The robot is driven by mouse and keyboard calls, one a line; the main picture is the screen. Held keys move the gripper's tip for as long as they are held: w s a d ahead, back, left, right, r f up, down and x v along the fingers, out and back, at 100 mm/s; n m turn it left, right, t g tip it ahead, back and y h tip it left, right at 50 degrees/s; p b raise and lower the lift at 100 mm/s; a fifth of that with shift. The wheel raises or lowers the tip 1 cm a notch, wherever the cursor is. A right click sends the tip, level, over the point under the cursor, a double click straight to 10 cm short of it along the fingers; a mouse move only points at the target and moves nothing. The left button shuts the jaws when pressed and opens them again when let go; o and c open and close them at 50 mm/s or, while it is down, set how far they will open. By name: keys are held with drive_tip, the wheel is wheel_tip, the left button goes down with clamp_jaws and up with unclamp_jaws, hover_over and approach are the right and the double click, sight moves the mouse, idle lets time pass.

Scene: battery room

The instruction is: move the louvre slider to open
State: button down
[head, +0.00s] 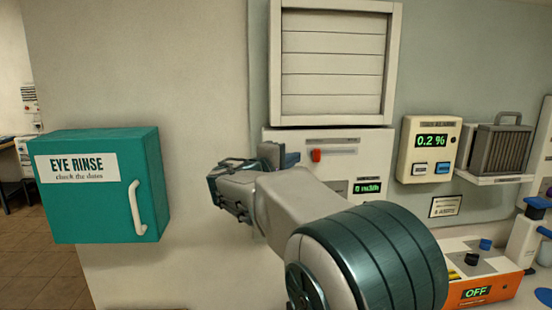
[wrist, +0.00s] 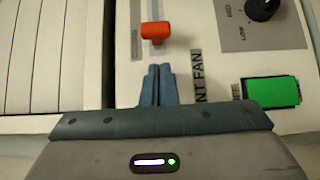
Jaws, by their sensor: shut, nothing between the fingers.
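The louvre slider's red knob (head: 316,155) sits near the left end of its slot on the white panel (head: 290,138), below the louvre (head: 333,90). The louvre's slats look flat and closed. The knob also shows orange-red at the top of the wrist view (wrist: 155,31). My gripper (head: 291,156) is in front of the panel, left of the knob. In the wrist view my gripper's fingers (wrist: 158,72) are together and empty, pointing at the knob with a small visible gap. My arm hides the panel's lower part in the head view.
The panel also carries a green button (wrist: 271,92) and a black dial (wrist: 262,8). A green display (head: 367,188) shows at its right. A teal eye rinse box (head: 105,200) hangs on the left; a meter reading 0.2 % (head: 431,141) hangs on the right.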

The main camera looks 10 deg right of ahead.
sight(313, 157)
drive_tip(key=shift+s+d+r, duration=0.1)
drive_tip(key=shift+d, duration=0.5)
drive_tip(key=shift+s+d+r, duration=0.1)
drive_tip(key=shift+d, duration=0.45)
drive_tip(key=shift+d+f, duration=0.15)
drive_tip(key=shift+d, duration=0.1)
drive_tip(key=shift+d+f, duration=0.15)
drive_tip(key=shift+d, duration=0.2)
drive_tip(key=d+b, duration=0.6)
drive_tip(key=d, duration=0.3)
drive_tip(key=shift+d+b, duration=0.25)
drive_tip(key=shift+b, duration=0.1)
drive_tip(key=shift+d+r, duration=0.15)
drive_tip(key=shift+r, duration=0.05)
